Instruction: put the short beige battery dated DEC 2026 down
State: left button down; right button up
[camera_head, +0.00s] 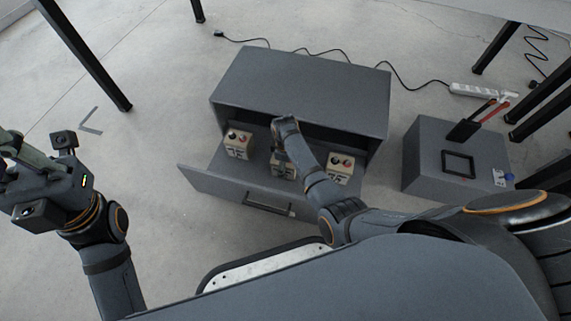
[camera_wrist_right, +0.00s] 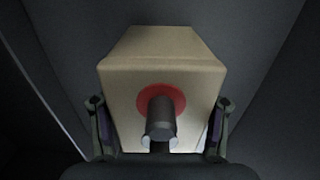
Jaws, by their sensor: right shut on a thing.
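A short beige battery (camera_wrist_right: 162,85) fills the middle of the right wrist view, with a red ring and a dark round post facing me. My right gripper (camera_wrist_right: 160,132) has a finger on each side of it and is shut on it. In the head view the same battery (camera_head: 283,172) is inside the open drawer (camera_head: 215,186), largely hidden by my right wrist. No date can be read on it. I cannot tell whether it touches the drawer floor. My left gripper (camera_head: 18,150) is raised at the far left, away from the drawer; its fingers are unclear.
Two other beige batteries stand in the drawer, one on the left (camera_head: 238,144) and one on the right (camera_head: 341,168). The grey cabinet (camera_head: 300,85) stands behind. A grey box (camera_head: 455,160) with a red-handled lever is at right. Bare floor lies left.

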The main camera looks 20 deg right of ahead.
jog(key=o, duration=1.8)
jog(key=shift+r, duration=0.15)
notch_tip(320, 180, up, 11)
jog(key=p, duration=0.7)
jog(key=shift+r+p, duration=0.35)
jog(key=shift+r, duration=0.1)
